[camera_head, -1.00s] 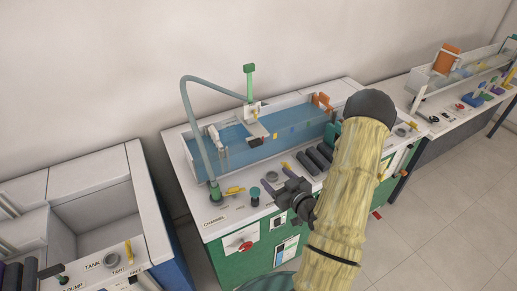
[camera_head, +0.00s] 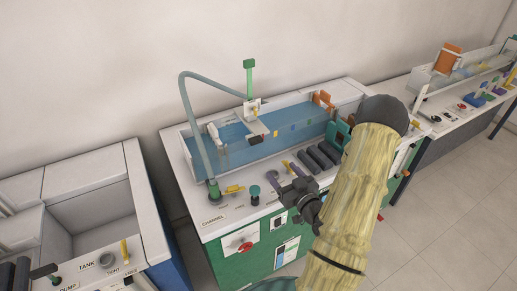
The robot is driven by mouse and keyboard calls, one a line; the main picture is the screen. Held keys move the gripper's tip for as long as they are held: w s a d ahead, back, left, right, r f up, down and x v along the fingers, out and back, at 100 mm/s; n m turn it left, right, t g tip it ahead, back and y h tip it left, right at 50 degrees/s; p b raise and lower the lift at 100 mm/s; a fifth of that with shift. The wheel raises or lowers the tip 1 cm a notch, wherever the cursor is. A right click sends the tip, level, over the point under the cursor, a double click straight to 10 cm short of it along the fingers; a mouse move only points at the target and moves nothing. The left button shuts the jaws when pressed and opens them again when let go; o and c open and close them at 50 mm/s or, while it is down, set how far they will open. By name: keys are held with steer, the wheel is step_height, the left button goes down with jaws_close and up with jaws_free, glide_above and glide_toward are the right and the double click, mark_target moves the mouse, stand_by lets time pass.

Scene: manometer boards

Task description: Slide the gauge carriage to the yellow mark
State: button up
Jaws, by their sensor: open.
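The gauge carriage (camera_head: 251,109), a small white block with a green-topped upright rod, sits across the long blue water channel (camera_head: 230,155), left of its middle. A flat arm with a dark end reaches from it over the water. A small yellow mark (camera_head: 277,133) shows to the right of the carriage. My gripper (camera_head: 282,175) is open and empty above the front ledge of the channel bench, in front of and below the carriage, apart from it. My forearm hides the right part of the bench front.
A grey hose (camera_head: 183,100) arches from the front-left green fitting to the carriage area. Dark cylinders (camera_head: 318,156) and a green knob (camera_head: 255,191) stand on the front ledge. An orange piece (camera_head: 323,100) is at the channel's far end. A tank bench (camera_head: 100,215) stands left.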

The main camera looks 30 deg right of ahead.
mark_target(258, 143)
steer(key=w+b, duration=0.2)
steer(key=w, duration=0.3)
steer(key=w+b, duration=0.2)
steer(key=w, duration=0.3)
steer(key=w+b, duration=0.2)
steer(key=w, duration=0.4)
steer(key=shift+w+a, duration=0.1)
steer(key=shift+a, duration=0.3)
steer(key=c, duration=1.4)
